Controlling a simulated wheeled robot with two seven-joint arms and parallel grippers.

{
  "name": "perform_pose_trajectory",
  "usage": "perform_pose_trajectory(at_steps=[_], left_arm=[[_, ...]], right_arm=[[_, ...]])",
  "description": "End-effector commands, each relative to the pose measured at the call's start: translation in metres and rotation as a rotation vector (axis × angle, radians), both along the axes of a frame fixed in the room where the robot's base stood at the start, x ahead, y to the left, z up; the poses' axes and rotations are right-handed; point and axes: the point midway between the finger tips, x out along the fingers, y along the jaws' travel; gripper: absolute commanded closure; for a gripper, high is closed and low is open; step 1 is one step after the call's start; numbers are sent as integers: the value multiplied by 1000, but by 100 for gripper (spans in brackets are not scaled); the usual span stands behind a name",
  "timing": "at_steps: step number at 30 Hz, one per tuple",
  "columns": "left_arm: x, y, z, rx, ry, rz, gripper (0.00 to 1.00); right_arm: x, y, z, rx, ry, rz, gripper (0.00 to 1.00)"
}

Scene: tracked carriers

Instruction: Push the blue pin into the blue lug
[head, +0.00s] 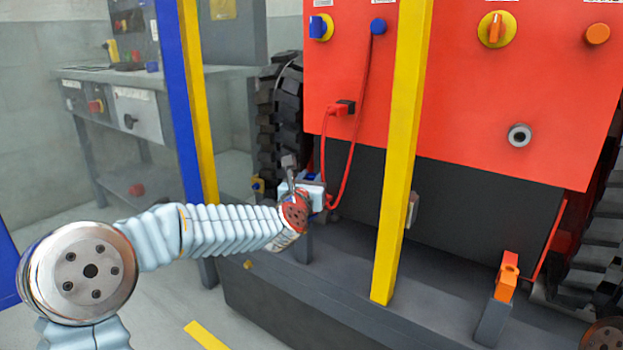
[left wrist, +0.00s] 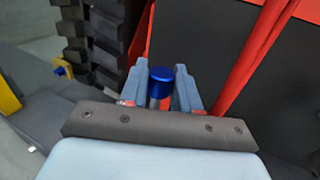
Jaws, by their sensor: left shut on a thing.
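My left gripper (head: 316,192) reaches in from the left, in front of the red machine's dark lower panel. In the left wrist view, its two grey-blue fingers (left wrist: 160,92) are shut on the blue pin (left wrist: 160,75), which has a round blue head and a metal shank below. In the head view the gripper mostly covers the pin, with small blue patches beside the fingers. A grey post (head: 303,246) stands under the gripper. I cannot make out the blue lug; the gripper hides that spot, and whether the pin touches it cannot be told. My right gripper is not in view.
A yellow upright post (head: 402,150) stands right of my left gripper. A red cable (head: 352,150) hangs close behind it. An orange lug (head: 507,276) sits on a post at right. Black tracks (head: 279,120) flank the machine. A workbench (head: 130,95) stands at left.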

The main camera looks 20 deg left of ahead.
Motion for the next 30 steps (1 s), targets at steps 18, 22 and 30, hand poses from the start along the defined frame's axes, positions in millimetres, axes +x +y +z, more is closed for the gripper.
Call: perform_pose_trajectory(at_steps=[18, 22, 30], left_arm=[[0, 0, 0, 0, 0, 0, 100], [0, 0, -3, 0, 0, 0, 100], [0, 0, -11, 2, 0, 0, 100]], right_arm=[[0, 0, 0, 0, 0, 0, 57], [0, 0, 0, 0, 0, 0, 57], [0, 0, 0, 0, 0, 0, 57]])
